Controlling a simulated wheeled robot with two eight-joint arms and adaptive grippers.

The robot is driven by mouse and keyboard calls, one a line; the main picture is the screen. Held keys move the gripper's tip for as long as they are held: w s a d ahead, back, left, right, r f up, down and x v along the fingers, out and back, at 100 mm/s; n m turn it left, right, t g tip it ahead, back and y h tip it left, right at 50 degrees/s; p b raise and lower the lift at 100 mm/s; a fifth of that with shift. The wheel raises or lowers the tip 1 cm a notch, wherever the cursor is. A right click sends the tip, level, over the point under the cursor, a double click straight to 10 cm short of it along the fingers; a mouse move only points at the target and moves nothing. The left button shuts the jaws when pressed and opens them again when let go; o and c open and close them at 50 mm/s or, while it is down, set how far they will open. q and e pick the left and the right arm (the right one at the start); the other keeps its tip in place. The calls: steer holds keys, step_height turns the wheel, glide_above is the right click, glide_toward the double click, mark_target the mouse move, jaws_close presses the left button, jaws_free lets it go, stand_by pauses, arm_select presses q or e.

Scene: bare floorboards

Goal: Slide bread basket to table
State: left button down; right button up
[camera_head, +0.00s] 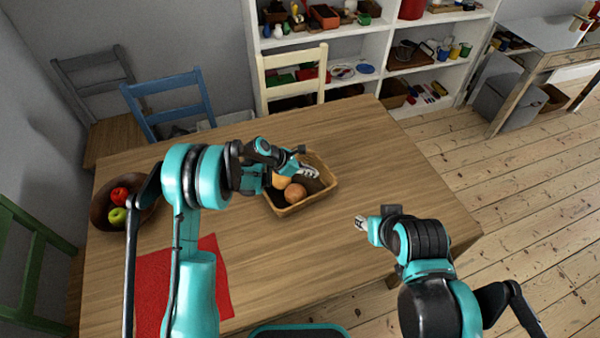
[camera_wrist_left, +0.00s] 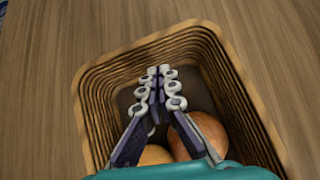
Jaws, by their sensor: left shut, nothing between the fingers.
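The bread basket (camera_head: 328,188) is a tan woven basket with bread rolls (camera_head: 295,193) in it, standing on the wooden table (camera_head: 375,150). My left gripper (camera_head: 310,171) is over the basket's inside, its fingers shut with nothing between them. In the left wrist view the shut fingertips (camera_wrist_left: 158,72) point into the basket (camera_wrist_left: 110,62), with rolls (camera_wrist_left: 208,130) beneath and beside the fingers. Whether the fingers touch the basket wall cannot be told. My right gripper (camera_head: 362,222) is above the table's right part, apart from the basket; its finger gap is too small to tell.
A dark bowl (camera_head: 103,208) with red and green fruit stands at the table's left. A red cloth (camera_head: 212,275) lies at the front left. Chairs, including a blue one (camera_head: 165,98), stand behind. The table right of the basket is clear.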

mark_target(326, 169)
arm_select(q)
steer(key=shift+w+d+r, duration=0.1)
steer(key=shift+w+d, duration=0.1)
steer(key=shift+d, duration=0.4)
steer(key=shift+w+d, duration=0.15)
steer(key=shift+d, duration=0.45)
arm_select(e)
steer(key=shift+f, duration=0.25)
arm_select(q)
steer(key=shift+w+d+b, duration=0.2)
steer(key=shift+d+b, duration=0.05)
steer(key=shift+d, duration=0.4)
steer(key=shift+w+d+b, duration=0.2)
steer(key=shift+d, duration=0.4)
arm_select(e)
steer(key=shift+f, duration=0.25)
arm_select(q)
steer(key=shift+a, duration=0.1)
